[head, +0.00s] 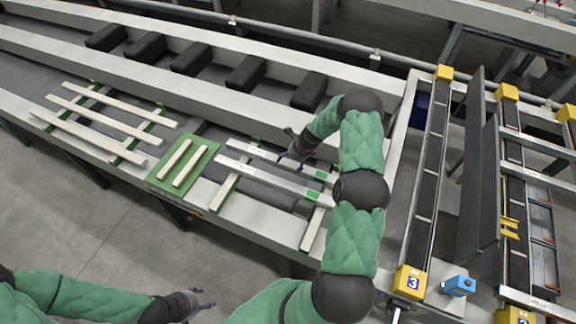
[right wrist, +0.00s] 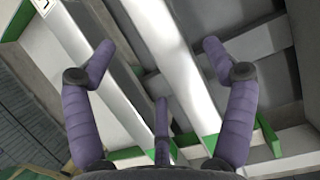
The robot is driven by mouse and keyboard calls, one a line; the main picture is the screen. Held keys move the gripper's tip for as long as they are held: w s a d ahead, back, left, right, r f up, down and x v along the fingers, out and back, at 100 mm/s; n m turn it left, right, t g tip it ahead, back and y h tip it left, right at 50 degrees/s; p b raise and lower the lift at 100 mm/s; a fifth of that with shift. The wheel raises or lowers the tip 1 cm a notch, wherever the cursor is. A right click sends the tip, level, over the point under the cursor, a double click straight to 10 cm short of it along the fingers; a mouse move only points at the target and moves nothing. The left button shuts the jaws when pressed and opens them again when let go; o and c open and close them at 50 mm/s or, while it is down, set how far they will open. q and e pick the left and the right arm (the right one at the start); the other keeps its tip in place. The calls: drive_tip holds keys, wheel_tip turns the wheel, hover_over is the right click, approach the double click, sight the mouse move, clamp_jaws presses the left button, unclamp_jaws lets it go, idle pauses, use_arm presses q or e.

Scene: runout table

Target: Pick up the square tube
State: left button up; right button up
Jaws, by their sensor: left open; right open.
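Two long light-grey metal tubes lie side by side across wooden bearers, an upper tube (head: 240,152) and a lower tube (head: 250,176). I cannot tell from their shape which is the square tube. My right gripper (head: 289,160) is open above them, near their middle. In the right wrist view its purple fingers (right wrist: 158,47) are spread on either side of one tube (right wrist: 172,60), and a second tube (right wrist: 88,60) runs past the left finger. Whether the fingers touch a tube is unclear. My left gripper (head: 205,298) is open and empty, low in front of the table.
A green mat (head: 160,184) with two short wooden bars lies left of the tubes. Several pale slats (head: 103,124) lie further left. Black blocks (head: 245,74) line the channel behind.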

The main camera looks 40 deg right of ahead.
sight(288, 164)
drive_tip(key=shift+x, duration=2.35)
drive_tip(key=shift+s+d, duration=0.1)
drive_tip(key=shift+d, duration=0.05)
clamp_jaws()
